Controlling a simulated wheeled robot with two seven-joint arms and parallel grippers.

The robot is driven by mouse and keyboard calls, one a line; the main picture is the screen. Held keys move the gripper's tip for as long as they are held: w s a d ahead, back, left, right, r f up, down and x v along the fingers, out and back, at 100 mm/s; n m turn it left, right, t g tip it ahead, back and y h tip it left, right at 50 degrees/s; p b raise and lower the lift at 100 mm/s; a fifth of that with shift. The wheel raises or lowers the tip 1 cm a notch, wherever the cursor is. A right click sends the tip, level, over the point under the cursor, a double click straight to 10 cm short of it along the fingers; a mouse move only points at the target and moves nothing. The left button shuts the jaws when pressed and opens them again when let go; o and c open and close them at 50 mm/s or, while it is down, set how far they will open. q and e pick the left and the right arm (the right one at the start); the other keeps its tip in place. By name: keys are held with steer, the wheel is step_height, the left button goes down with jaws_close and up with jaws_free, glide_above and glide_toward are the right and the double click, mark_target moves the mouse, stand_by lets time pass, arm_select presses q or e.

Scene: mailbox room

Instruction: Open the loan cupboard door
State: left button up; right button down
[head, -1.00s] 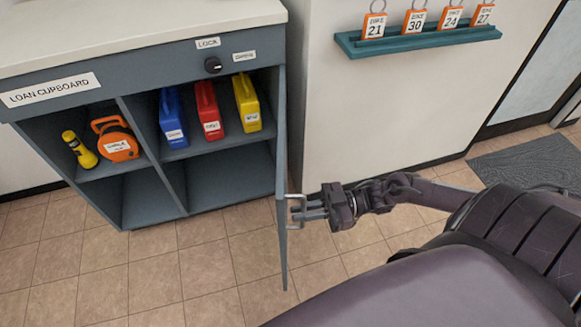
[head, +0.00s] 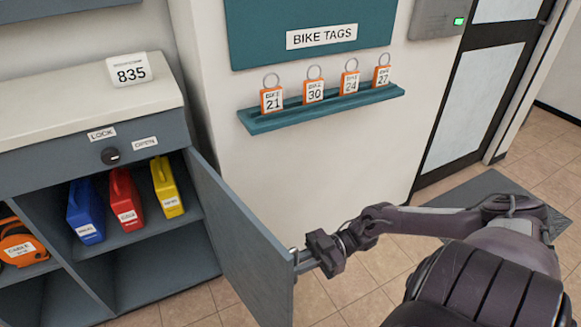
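The loan cupboard is the grey unit at the left of the head view, with a pale top (head: 60,118). Its door (head: 240,235) is hinged at the right side and stands swung out, so the compartments show. My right gripper (head: 303,262) is at the door's free edge, shut on the small metal handle (head: 294,254), which it partly hides. The lock knob (head: 110,156) sits between the LOCK and OPEN labels and its pointer is toward the OPEN side. My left gripper is not in view.
Blue (head: 85,212), red (head: 126,200) and yellow (head: 167,188) cases stand on the shelf beside an orange cable reel (head: 18,245). A teal rack (head: 320,108) with bike tags hangs on the wall. Tiled floor (head: 345,300) shows below the gripper.

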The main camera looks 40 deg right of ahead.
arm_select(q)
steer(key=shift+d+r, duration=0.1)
arm_select(e)
steer(key=shift+d+f, duration=0.1)
steer(key=shift+d, duration=0.15)
steer(key=c, duration=1.6)
jaws_free()
steer(key=shift+c, duration=0.2)
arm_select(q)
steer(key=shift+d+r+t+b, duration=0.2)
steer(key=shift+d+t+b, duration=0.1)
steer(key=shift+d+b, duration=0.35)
arm_select(e)
steer(key=v, duration=0.8)
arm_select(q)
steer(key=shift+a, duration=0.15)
arm_select(e)
steer(key=shift+a, duration=0.1)
